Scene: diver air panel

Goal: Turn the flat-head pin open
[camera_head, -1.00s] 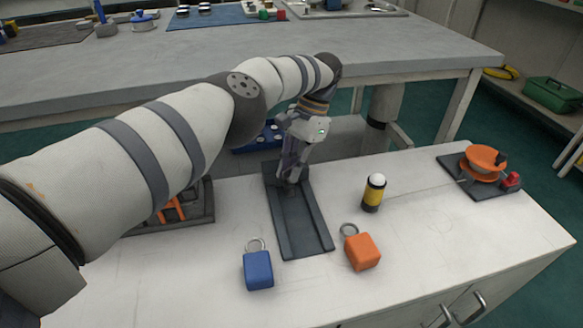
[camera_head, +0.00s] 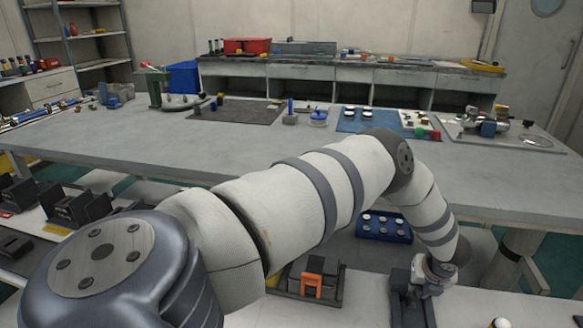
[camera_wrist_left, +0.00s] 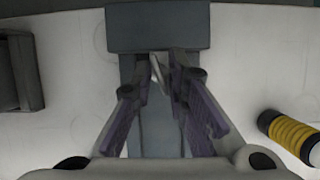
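My left gripper (camera_head: 425,283) points down at a dark grey panel (camera_head: 408,310) on the white bench. In the left wrist view its two fingers (camera_wrist_left: 164,68) come close together in front of a dark block (camera_wrist_left: 158,27) at the end of the panel. A thin, light, tilted flat piece (camera_wrist_left: 157,76), likely the flat-head pin, shows between the fingertips. I cannot tell whether both fingers touch it. In the head view the pin is hidden by the gripper. My right gripper is not in view.
A yellow-and-black cylinder (camera_wrist_left: 291,135) lies to the right of the panel in the wrist view. A dark tray with an orange part (camera_head: 313,284) is left of the panel. A blue tray (camera_head: 384,227) is behind it. A long grey table (camera_head: 120,150) stands beyond.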

